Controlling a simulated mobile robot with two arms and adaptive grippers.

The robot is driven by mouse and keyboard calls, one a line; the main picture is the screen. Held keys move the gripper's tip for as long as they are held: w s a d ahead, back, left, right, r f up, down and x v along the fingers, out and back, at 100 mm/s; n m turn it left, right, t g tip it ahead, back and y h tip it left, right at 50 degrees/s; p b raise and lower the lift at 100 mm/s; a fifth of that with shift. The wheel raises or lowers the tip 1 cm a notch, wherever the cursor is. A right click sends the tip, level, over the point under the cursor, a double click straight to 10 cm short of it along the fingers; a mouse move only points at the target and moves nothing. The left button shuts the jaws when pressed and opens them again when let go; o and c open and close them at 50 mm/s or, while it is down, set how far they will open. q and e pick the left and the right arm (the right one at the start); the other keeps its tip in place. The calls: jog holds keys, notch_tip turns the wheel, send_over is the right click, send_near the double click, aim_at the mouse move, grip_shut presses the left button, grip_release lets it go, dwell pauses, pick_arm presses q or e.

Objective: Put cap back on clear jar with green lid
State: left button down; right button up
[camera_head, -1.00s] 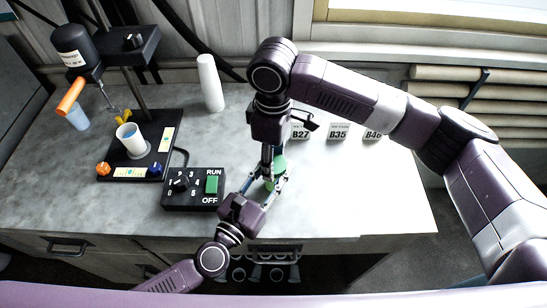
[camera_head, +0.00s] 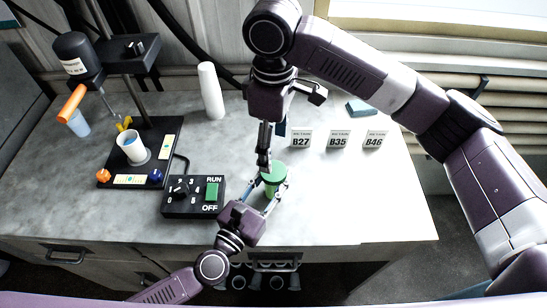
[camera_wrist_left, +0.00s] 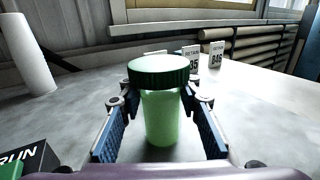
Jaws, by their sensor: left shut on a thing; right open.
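A clear jar (camera_wrist_left: 161,120) with green contents stands upright on the bench, its green lid (camera_wrist_left: 158,69) sitting on its top. In the head view the lid (camera_head: 273,174) is seen from above; most of the jar's body (camera_head: 272,190) is below it. My left gripper (camera_head: 274,193) is shut around the jar's body from the front, a finger on each side in the left wrist view. My right gripper (camera_head: 264,150) is open and empty, pointing down just above and behind the lid. I cannot tell whether the lid is screwed tight.
Signs B27 (camera_head: 301,140), B35 (camera_head: 339,140) and B46 (camera_head: 373,140) stand behind the jar. A control box (camera_head: 193,196) with a green switch is to its left, then the disperser stand (camera_head: 140,158). A white cylinder (camera_head: 211,91) stands at the back.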

notch_tip(320, 180, up, 4)
jog(key=shift+f, duration=0.1)
pick_arm(q)
jog(key=c, duration=1.4)
grip_release()
jog(key=shift+o, duration=0.2)
jog(key=shift+s, duration=0.1)
jog(key=v, duration=1.2)
